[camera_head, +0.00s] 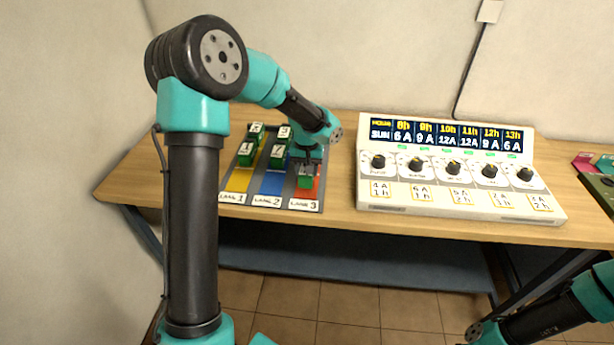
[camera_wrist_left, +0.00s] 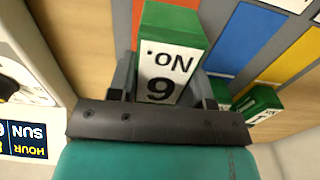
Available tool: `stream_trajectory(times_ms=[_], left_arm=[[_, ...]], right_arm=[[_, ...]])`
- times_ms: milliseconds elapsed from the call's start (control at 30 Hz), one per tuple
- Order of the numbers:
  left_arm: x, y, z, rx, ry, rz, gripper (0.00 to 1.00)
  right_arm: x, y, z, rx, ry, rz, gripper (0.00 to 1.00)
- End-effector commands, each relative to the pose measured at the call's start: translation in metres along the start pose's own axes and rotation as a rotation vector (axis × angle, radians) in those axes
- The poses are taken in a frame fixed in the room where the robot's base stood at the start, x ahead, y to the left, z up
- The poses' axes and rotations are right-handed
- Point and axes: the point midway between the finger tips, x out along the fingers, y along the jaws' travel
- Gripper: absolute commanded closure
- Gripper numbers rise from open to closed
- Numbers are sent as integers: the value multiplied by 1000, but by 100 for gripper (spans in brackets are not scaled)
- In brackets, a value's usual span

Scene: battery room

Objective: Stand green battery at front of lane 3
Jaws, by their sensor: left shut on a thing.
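My left gripper (camera_head: 309,164) is shut on a green battery (camera_head: 305,181) over the front part of the red lane 3 (camera_head: 317,186). In the left wrist view the battery (camera_wrist_left: 172,55) sits between the jaws, its white face marked "NO." and a digit that reads as 6 or 9. It looks upright. I cannot tell whether its base touches the lane. The white "LANE 3" label (camera_head: 303,204) lies just in front of it. My right arm shows at the lower right of the head view, but its gripper is out of the picture.
Green batteries stand in yellow lane 1 (camera_head: 239,180) and blue lane 2 (camera_head: 273,183), left of lane 3. A white panel with knobs and an hour display (camera_head: 450,165) stands to the right. Bare wooden table (camera_head: 343,160) lies between the lane board and the panel.

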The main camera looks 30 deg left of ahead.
Motion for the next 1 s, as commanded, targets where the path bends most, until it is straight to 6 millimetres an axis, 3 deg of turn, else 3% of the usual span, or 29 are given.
stream_trajectory(times_ms=[267, 700, 733, 1000], left_arm=[[33, 0, 0, 1, 0, -1, 98], [38, 0, 0, 0, 1, 0, 98], [38, 0, 0, 0, 0, 0, 53], [38, 0, 0, 0, 0, 0, 29]], right_arm=[[0, 0, 0, 0, 0, 0, 57], [0, 0, 0, 0, 0, 0, 57], [0, 0, 0, 0, 0, 0, 57], [0, 0, 0, 0, 0, 0, 57]])
